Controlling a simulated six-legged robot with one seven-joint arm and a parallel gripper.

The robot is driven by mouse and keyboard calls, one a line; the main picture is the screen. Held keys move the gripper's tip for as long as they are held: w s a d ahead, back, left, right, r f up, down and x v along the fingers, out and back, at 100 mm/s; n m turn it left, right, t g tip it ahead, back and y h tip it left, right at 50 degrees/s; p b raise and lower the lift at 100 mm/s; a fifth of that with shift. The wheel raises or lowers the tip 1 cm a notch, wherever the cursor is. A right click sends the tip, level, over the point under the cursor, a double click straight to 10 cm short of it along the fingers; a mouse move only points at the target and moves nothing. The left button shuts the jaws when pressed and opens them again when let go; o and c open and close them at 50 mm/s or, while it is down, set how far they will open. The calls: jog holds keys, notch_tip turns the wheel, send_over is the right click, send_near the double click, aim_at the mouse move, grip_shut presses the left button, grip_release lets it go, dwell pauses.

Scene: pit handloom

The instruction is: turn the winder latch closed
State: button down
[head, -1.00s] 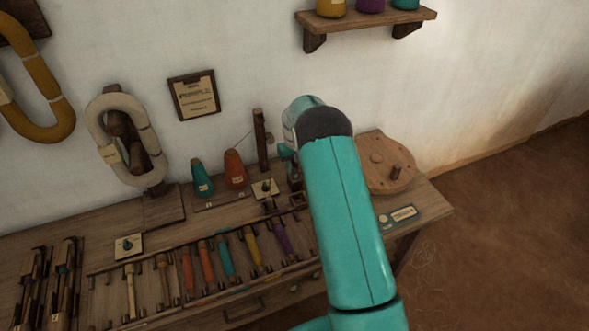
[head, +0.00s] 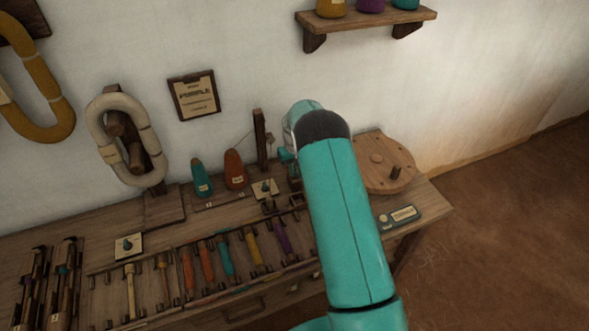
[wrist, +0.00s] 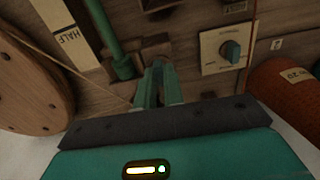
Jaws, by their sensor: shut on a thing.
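My gripper (wrist: 158,85) shows in the wrist view with its two teal fingers close together. The fingertips are at a small dark wooden piece (wrist: 154,49), which looks like the winder latch; the fingers hide part of it. In the head view my arm covers most of the winder area, and only a bit of teal shows at its left edge. The round wooden winder wheel (head: 372,152) stands right of my arm; its rim also shows at the left of the wrist view (wrist: 32,88).
A plate with a teal knob (wrist: 230,50) lies right of my fingers in the wrist view. An orange cone (head: 235,168) and a teal cone (head: 200,178) stand left of my arm. Several coloured bobbins lie in a rack on the bench. A wall shelf (head: 400,16) hangs above.

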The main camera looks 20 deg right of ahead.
jog(key=m, duration=0.4)
jog(key=shift+m, duration=0.3)
jog(key=m, duration=0.4)
jog(key=shift+m, duration=0.3)
jog(key=m, duration=0.4)
jog(key=shift+m, duration=2.2)
jog(key=c, duration=1.5)
grip_release()
jog(key=shift+r, duration=0.15)
